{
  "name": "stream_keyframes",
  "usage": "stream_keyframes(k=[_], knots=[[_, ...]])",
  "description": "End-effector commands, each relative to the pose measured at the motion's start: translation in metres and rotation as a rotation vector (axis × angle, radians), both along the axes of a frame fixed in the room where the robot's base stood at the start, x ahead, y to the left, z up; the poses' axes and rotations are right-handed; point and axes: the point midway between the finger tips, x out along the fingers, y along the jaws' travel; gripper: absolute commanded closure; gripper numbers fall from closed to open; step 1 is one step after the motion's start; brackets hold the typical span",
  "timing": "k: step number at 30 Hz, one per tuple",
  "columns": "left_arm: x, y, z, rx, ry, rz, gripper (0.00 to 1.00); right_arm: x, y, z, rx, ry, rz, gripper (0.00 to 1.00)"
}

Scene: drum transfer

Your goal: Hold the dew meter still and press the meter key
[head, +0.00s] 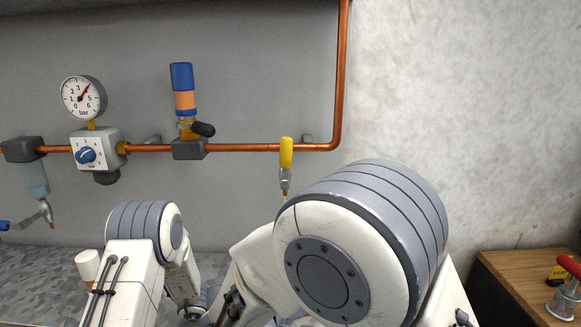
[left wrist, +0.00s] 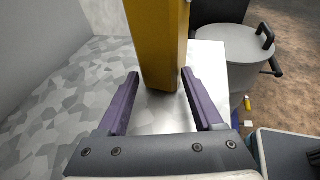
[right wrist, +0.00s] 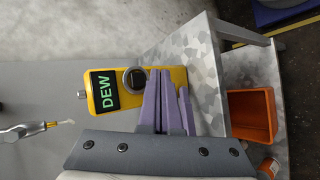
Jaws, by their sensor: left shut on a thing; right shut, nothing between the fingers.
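A round, dark-ringed part (right wrist: 135,80), which looks like the meter key, sits beside the screen. My right gripper (right wrist: 160,75) is shut and empty. Its fingertips overlap the meter's face just beside the ringed part; I cannot tell whether they touch. In the left wrist view the meter's yellow body (left wrist: 157,40) stands between the purple fingers of my left gripper (left wrist: 160,78), which is shut on it. My arms fill the lower head view, where the meter is not visible.
A copper pipe (head: 240,147) with a gauge (head: 83,98) and a yellow-handled tap (head: 286,152) runs along the wall. An orange bin (right wrist: 252,112) stands below the grey table (right wrist: 205,65). A lidded grey drum (left wrist: 232,50) stands at the left wrist view's right.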

Motion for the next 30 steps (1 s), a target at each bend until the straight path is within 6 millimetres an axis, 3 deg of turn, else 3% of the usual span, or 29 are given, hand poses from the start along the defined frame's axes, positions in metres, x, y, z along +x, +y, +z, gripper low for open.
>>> stream_keyframes(k=[10,30], knots=[[0.000,0.000,0.000,0.000,0.000,0.001,0.88,0.032,-0.003,0.000,0.000,0.001,-0.001,1.00],[0.000,0.000,0.000,0.000,0.000,0.000,0.88,0.034,-0.003,0.000,0.001,0.001,0.000,1.00]])
